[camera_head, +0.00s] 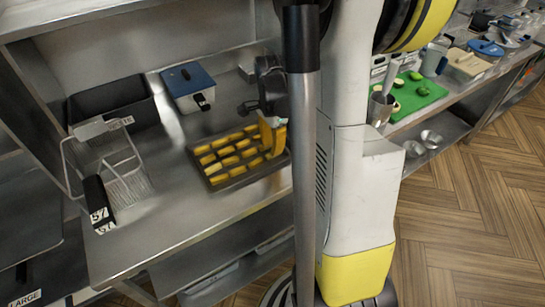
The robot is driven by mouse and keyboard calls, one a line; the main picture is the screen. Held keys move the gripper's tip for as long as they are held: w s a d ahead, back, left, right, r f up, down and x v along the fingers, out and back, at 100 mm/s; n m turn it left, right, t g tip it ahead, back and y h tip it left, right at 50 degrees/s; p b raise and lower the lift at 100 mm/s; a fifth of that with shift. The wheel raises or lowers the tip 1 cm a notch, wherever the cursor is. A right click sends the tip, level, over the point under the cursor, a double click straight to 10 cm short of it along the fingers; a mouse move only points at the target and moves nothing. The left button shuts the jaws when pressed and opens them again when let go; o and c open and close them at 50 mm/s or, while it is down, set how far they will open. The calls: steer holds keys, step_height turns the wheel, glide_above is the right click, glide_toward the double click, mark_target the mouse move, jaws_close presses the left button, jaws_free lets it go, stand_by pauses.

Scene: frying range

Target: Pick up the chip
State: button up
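Several yellow chips (228,161) lie in rows in a dark shallow tray (212,184) on the steel counter. My gripper (272,132) is over the right end of the tray, pointing down among the chips there. Its dark body (268,84) hangs beside my column. An upright yellow-orange shape shows at its lower end; I cannot tell whether this is finger or held chip. The gap between the fingertips is not clear. My gripper and column hide part of the tray's right end.
A wire fry basket (126,178) with a black handle label stands left of the tray. Behind are a black bin (112,104) and a blue-lidded container (188,86). A green board (414,95) lies on the right counter. The counter's front strip is clear.

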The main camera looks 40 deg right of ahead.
step_height(320, 180, down, 3)
steer(key=shift+f+b, duration=0.15)
steer(key=shift+b, duration=0.3)
steer(key=c, duration=0.4)
steer(key=shift+r, duration=0.25)
steer(key=shift+r+p, duration=0.3)
steer(key=r, duration=0.1)
steer(key=r+p, duration=0.2)
steer(key=r, duration=0.1)
steer(key=shift+s+d, duration=0.15)
steer(key=shift+d, duration=0.1)
steer(key=s+d+r+p, duration=0.1)
steer(key=s+d+r, duration=0.1)
steer(key=s+d+r+p, duration=0.1)
steer(key=s+d+r, duration=0.1)
steer(key=s+d, duration=0.1)
steer(key=s+d+r+p, duration=0.1)
steer(key=s+d+r, duration=0.1)
steer(key=d, duration=0.1)
steer(key=shift+s, duration=0.4)
